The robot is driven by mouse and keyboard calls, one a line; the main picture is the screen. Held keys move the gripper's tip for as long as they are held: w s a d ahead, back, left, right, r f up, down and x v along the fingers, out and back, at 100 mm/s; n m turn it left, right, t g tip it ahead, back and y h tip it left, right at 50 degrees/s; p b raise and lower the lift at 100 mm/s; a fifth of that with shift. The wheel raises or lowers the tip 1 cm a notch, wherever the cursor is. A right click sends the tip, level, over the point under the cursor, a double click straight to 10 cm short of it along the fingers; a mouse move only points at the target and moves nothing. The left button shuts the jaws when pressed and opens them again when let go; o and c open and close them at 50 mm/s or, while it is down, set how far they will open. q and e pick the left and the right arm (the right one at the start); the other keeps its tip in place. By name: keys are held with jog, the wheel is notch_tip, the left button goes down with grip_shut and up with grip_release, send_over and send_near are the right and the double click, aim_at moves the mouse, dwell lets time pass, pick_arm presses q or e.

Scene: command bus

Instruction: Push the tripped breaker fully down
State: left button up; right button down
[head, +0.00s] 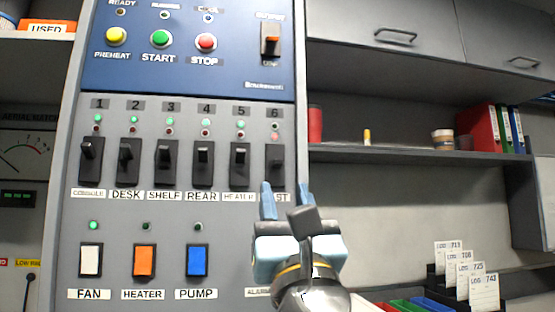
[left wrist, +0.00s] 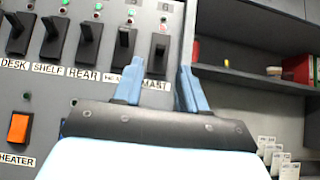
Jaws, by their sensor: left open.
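The breaker panel has a row of numbered black breakers. Breaker 6, MAST (head: 275,165), at the right end, has a red lamp (head: 275,136) lit, while the others show green. Its handle looks near the middle of its slot, but this is too small to tell exactly. My left gripper (head: 286,193) is open and empty, with its fingertips near the lower part of breaker 6 and partly covering its label. In the left wrist view, breaker 6 (left wrist: 158,53) shows between and beyond the open fingers (left wrist: 160,76). Whether they touch the panel is unclear.
The HEATER breaker (head: 240,165) is close on the left. Below are the FAN (head: 91,260), orange HEATER (head: 145,260) and blue PUMP (head: 196,260) switches. Right of the panel is a shelf (head: 400,155) with binders (head: 480,130). Numbered cards (head: 484,291) stand lower right.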

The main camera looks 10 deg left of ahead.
aim_at(278, 165)
pick_arm(q)
jog(key=p+x, duration=0.2)
jog(key=x, duration=0.3)
jog(key=shift+s+r, duration=0.1)
jog(key=shift+w+r, duration=0.3)
jog(key=shift+w, duration=0.15)
pick_arm(e)
notch_tip(278, 165, up, 3)
